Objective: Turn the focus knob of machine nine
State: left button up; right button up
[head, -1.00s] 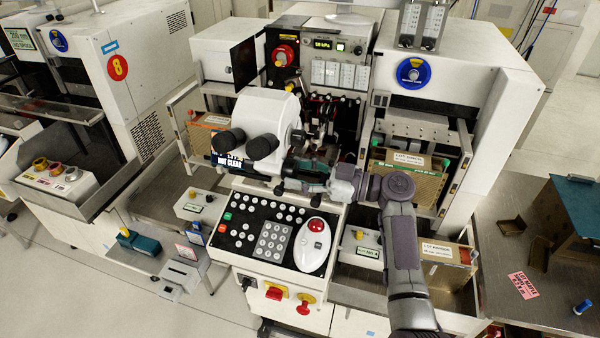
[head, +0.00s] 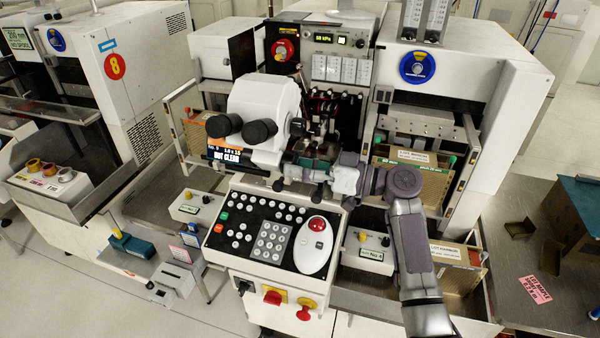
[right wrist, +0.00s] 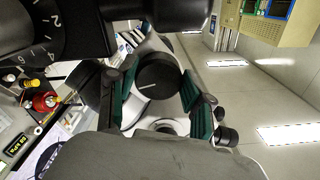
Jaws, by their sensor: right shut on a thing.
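The white microscope head (head: 262,104) with two black eyepieces (head: 241,129) stands over the machine's control panel. A small screen (head: 230,156) under the eyepieces shows No. 9 and seems to read "NOT CLEAR". My right gripper (head: 305,166) is at the right side of the microscope, below its head. In the right wrist view, a round black knob (right wrist: 158,75) with a white line sits between the green finger pads of my right gripper (right wrist: 156,88), which is shut on it. In the head view the fingers and other parts hide the knob. My left gripper is not in view.
The button panel (head: 238,215) with a red-topped mouse-like control (head: 314,240) lies below my gripper. A red knob (head: 283,50) and a pressure display (head: 323,38) are behind. Another machine marked 8 (head: 114,66) stands left. A scale dial (right wrist: 38,30) is close in the wrist view.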

jog(key=shift+m, duration=1.2)
jog(key=o, duration=1.2)
jog(key=shift+c, duration=0.2)
jog(key=v, duration=1.2)
